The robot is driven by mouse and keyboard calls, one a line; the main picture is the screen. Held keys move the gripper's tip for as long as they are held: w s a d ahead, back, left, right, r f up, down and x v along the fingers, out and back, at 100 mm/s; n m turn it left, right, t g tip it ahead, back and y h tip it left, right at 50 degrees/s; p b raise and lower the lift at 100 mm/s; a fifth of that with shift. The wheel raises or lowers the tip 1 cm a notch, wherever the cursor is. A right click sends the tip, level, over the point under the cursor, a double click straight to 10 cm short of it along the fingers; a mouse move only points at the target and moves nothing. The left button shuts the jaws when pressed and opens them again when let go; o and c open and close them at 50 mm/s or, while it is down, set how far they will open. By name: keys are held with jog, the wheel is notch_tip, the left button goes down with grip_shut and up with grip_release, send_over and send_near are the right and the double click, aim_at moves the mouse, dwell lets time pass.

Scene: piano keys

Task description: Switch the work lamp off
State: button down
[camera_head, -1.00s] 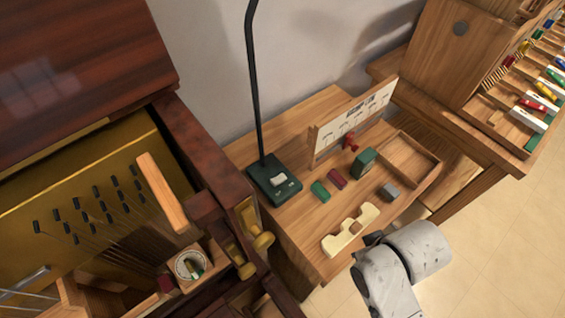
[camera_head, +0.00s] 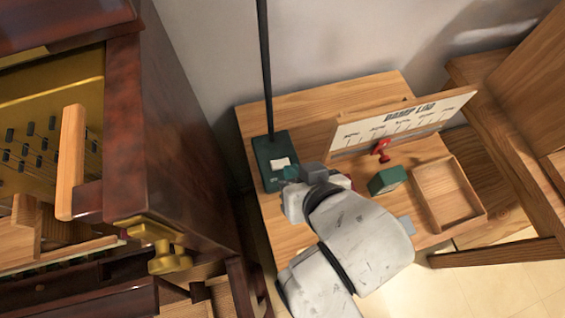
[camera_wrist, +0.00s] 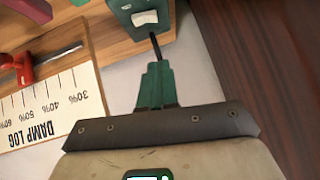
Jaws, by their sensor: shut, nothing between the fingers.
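The work lamp has a dark green base (camera_head: 268,152) at the back left of the small wooden table and a thin black pole (camera_head: 265,65) rising out of the picture. Its head is out of view. A white rocker switch (camera_head: 280,163) sits on top of the base. The base (camera_wrist: 122,9) and switch (camera_wrist: 145,17) also show at the top of the wrist view. My gripper (camera_head: 288,174) is close to the switch at the base's front right edge; I cannot tell if it touches. Its green fingers (camera_wrist: 157,66) are shut and empty, pointing toward the base.
A damp log board (camera_head: 400,122) with a red-handled tool (camera_head: 381,150) stands right of the lamp. A green block (camera_head: 387,180) and a wooden tray (camera_head: 446,194) lie in front. The dark piano case (camera_head: 185,130) stands close on the left.

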send_over(272, 164)
jog(key=s+d, duration=0.2)
jog(key=f, duration=0.5)
jog(key=shift+s+f, duration=0.2)
jog(key=shift+f, duration=0.2)
jog(key=shift+a+f, duration=0.2)
jog(key=shift+f, duration=1.05)
jog(key=shift+s+a+f, duration=0.1)
jog(key=shift+a+f, duration=0.05)
jog(key=shift+f, duration=0.6)
jog(key=shift+a+f, duration=0.1)
